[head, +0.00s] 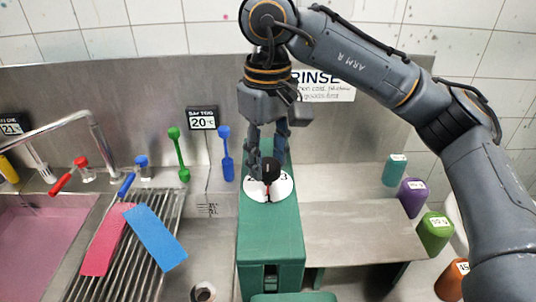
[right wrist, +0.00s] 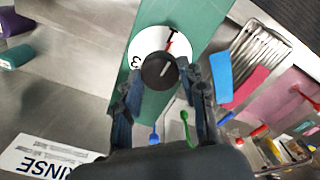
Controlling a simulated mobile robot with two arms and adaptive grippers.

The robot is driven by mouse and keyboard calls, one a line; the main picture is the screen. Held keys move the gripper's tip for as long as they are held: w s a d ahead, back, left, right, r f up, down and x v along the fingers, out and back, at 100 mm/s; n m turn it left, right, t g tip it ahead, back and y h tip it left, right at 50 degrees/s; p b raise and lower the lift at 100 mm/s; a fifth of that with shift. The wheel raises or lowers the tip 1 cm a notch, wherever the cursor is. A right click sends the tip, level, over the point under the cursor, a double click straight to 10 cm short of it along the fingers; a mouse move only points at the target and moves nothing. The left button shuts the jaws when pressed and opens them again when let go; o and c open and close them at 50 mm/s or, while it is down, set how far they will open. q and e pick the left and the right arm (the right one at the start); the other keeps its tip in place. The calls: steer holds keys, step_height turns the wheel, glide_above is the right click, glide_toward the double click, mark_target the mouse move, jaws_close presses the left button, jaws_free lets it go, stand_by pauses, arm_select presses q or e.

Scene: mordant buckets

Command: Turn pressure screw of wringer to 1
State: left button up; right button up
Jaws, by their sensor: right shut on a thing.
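The green wringer (head: 270,240) stands in the middle of the head view. On its top is a white dial (head: 283,190) with a black round knob, the pressure screw (head: 265,170). My right gripper (head: 267,160) reaches down from above and is shut on the pressure screw. In the right wrist view the screw (right wrist: 158,71) sits between the fingertips (right wrist: 163,80), over the white dial (right wrist: 150,42). The digits 1 and 3 show there. A red pointer on the dial points at or very close to the 1. My left gripper is not in view.
A sink with a draining rack (head: 150,285) is on the left, with a pink board (head: 104,245) and a blue board (head: 155,237) on it. Several coloured containers, one green (head: 434,233), stand at the right. A steel shelf (head: 350,235) beside the wringer is bare.

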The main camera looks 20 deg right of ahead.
mark_target(268, 163)
steer(key=shift+n, duration=0.5)
steer(key=o, duration=1.2)
steer(key=shift+c, duration=0.2)
step_height(268, 163, up, 12)
